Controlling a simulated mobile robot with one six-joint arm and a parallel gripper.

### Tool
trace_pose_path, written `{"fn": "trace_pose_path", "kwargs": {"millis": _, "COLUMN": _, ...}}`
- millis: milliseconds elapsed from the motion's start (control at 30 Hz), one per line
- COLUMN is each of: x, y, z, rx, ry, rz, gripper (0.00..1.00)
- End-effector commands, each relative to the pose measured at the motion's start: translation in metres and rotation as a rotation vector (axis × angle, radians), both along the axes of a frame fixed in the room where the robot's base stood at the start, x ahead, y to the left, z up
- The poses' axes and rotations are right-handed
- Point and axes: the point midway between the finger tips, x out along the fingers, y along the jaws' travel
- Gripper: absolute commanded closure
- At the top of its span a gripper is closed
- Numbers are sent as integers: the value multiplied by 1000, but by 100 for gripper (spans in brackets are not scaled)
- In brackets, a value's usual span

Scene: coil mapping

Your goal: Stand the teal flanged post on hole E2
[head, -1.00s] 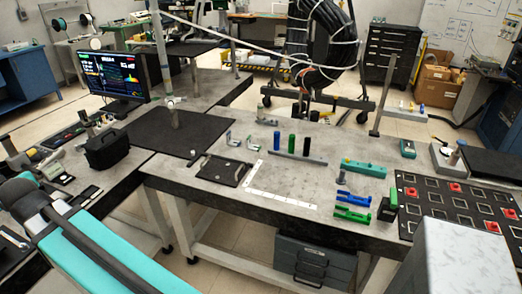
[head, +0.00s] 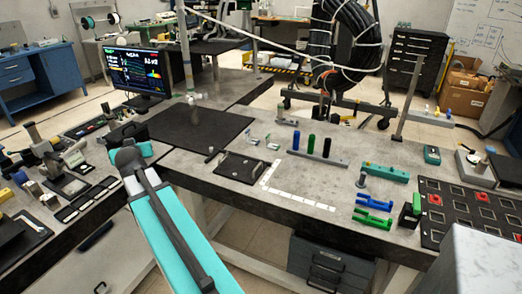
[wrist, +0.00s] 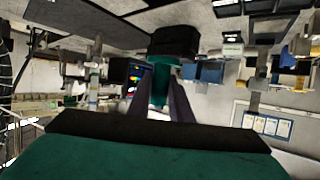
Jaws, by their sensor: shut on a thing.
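In the wrist view my gripper (wrist: 159,78) is shut on the teal flanged post (wrist: 160,88), which sits between its two dark fingers. A black block-like thing shows just beyond the post, and I cannot tell whether they touch. In the head view my teal arm reaches over the left bench, and the fingers and post are hidden behind it. The mapping area lies on the middle bench, marked by an L-shaped white label strip (head: 303,202). Its holes and letters are too small to read, so E2 cannot be picked out.
A dark plate (head: 240,168) lies left of the strip. A grey rack with blue, green and black posts (head: 311,145) stands behind. Blue and green parts (head: 374,203) and a black tray (head: 470,209) are to the right. A black case (head: 124,133) is near my arm.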

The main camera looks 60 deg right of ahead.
Motion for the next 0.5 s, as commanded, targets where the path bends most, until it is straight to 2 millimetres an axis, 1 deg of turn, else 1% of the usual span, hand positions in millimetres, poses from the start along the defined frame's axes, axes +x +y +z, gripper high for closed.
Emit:
{"fn": "trace_pose_path", "kwargs": {"millis": 33, "x": -7, "y": -21, "z": -7, "rx": -1, "ry": 2, "rz": -37, "gripper": 100}}
{"fn": "trace_pose_path", "kwargs": {"millis": 100, "x": -18, "y": -45, "z": -13, "rx": 0, "ry": 1, "rz": -85, "gripper": 100}}
{"fn": "trace_pose_path", "kwargs": {"millis": 267, "x": -46, "y": -99, "z": -26, "rx": -1, "ry": 1, "rz": -194, "gripper": 100}}
{"fn": "trace_pose_path", "kwargs": {"millis": 300, "x": -53, "y": -112, "z": -28, "rx": -1, "ry": 0, "rz": -222, "gripper": 100}}
{"fn": "trace_pose_path", "kwargs": {"millis": 367, "x": -65, "y": -132, "z": -33, "rx": 0, "ry": 0, "rz": -263, "gripper": 100}}
{"fn": "trace_pose_path", "kwargs": {"millis": 500, "x": -95, "y": -176, "z": -44, "rx": 0, "ry": 1, "rz": -359, "gripper": 100}}
